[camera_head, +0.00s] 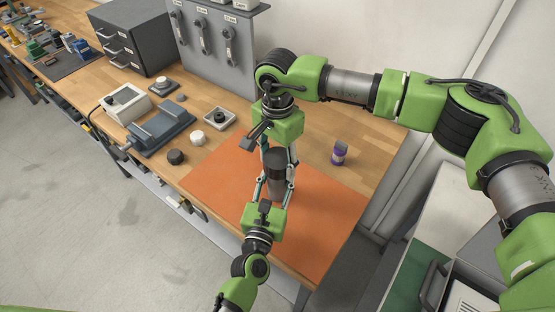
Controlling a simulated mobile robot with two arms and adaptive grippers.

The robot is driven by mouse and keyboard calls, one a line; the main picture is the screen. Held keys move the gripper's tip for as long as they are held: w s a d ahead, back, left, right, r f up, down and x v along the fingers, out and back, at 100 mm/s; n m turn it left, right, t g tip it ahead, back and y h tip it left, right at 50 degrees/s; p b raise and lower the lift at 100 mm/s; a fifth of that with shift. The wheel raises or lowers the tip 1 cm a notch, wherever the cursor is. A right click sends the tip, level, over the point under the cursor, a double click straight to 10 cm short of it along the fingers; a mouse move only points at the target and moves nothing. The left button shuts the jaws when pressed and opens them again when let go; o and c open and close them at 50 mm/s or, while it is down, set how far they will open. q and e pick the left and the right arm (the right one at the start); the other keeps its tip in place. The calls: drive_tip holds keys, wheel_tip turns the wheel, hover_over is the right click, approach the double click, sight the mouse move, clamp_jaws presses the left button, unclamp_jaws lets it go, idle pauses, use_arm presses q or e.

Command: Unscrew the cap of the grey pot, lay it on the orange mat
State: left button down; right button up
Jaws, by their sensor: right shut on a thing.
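My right gripper (278,155) comes down from above and is shut on the cap, with one finger on each side. My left gripper (276,186) reaches in from the front, with its fingers on both sides of the pot's lower body, and it looks shut on the pot. The finger contacts are small and partly hidden.
A purple bottle (339,153) stands right of the pot. Left of the mat are a black knob (176,157), a white cap (197,138), a square tray (220,117) and a blue-grey fixture (161,129). The mat's front and right parts are bare.

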sight(278, 157)
use_arm(q)
drive_tip(key=shift+r, duration=0.1)
use_arm(e)
drive_tip(key=n, duration=0.3)
drive_tip(key=shift+d+n, duration=0.1)
drive_tip(key=shift+n, duration=0.3)
drive_tip(key=shift+r, duration=0.25)
drive_tip(key=shift+r, duration=0.9)
drive_tip(key=shift+r, duration=2)
use_arm(q)
drive_tip(key=c, duration=1.2)
unclamp_jaws()
drive_tip(key=shift+c, duration=0.2)
